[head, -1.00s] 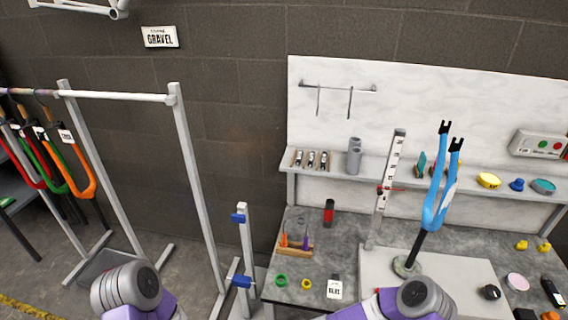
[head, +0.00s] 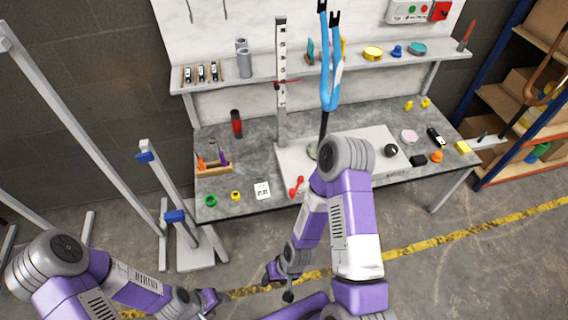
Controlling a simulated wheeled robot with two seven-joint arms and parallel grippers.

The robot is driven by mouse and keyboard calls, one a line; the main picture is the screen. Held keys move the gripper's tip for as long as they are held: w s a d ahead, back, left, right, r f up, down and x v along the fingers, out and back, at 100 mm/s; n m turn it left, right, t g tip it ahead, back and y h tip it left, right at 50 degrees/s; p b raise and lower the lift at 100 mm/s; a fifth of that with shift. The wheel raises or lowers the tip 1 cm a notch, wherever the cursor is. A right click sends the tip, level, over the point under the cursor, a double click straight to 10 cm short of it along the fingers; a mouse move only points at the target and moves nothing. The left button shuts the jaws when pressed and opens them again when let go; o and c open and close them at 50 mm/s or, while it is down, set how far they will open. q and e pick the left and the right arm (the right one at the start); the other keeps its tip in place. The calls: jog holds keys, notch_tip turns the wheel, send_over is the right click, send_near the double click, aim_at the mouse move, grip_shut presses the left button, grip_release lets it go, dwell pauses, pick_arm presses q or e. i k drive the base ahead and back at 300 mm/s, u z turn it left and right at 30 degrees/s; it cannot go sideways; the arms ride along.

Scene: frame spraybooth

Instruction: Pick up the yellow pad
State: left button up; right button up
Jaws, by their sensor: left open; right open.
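A small yellow block, which looks like the yellow pad (head: 463,147), lies near the right end of the grey workbench (head: 240,190). A round yellow piece (head: 373,54) sits on the shelf above the bench. My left gripper (head: 208,302) is at the bottom of the head view, open, low in front of the bench. My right gripper (head: 278,285) is open and empty, also in front of the bench and well left of the yellow block. Neither gripper touches the block.
A blue fork (head: 328,75) stands upright on a light board (head: 370,150) mid-bench. Near the block are an orange knob (head: 437,157), a black block (head: 418,160) and a black device (head: 435,137). A blue-clamped stand (head: 160,190) is left; a shelving rack (head: 515,110) is right.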

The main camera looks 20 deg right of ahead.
aim_at(463, 148)
jog(key=z, duration=2.3)
